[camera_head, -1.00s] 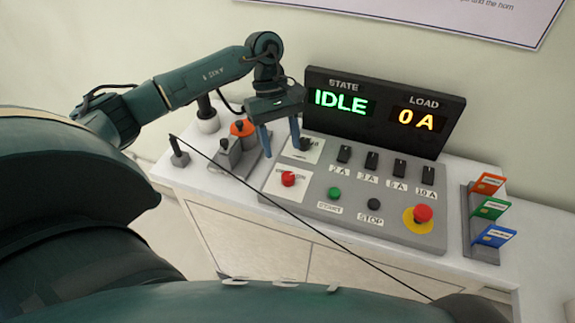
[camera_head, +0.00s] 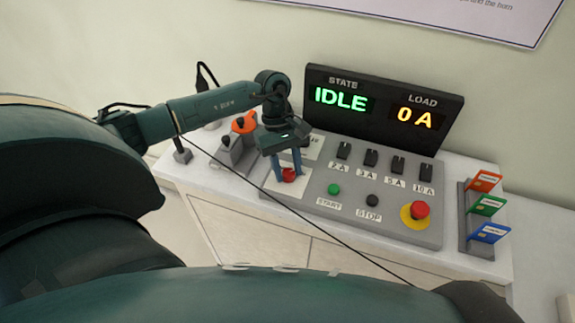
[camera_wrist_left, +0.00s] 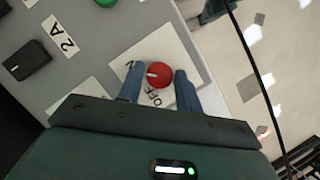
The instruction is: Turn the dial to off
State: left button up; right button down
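The red dial (camera_head: 289,174) sits on a white label plate (camera_head: 272,185) at the panel's left. In the left wrist view the dial (camera_wrist_left: 160,74) has a white pointer mark facing left, toward a partly hidden label ending in "N". The word "OFF" is printed below the dial there. My left gripper (camera_head: 288,178) is open, with one blue finger on each side of the dial. In the left wrist view small gaps show between the fingers and the dial. My right gripper is not in view.
The display (camera_head: 384,106) reads IDLE and 0 A. Black switches (camera_head: 370,158), a green START button (camera_head: 334,189), a black STOP button (camera_head: 372,200) and a red emergency button (camera_head: 420,209) lie right of the dial. A card rack (camera_head: 478,241) stands at the right.

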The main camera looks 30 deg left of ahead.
pick_arm(q)
jog(key=c, duration=0.6)
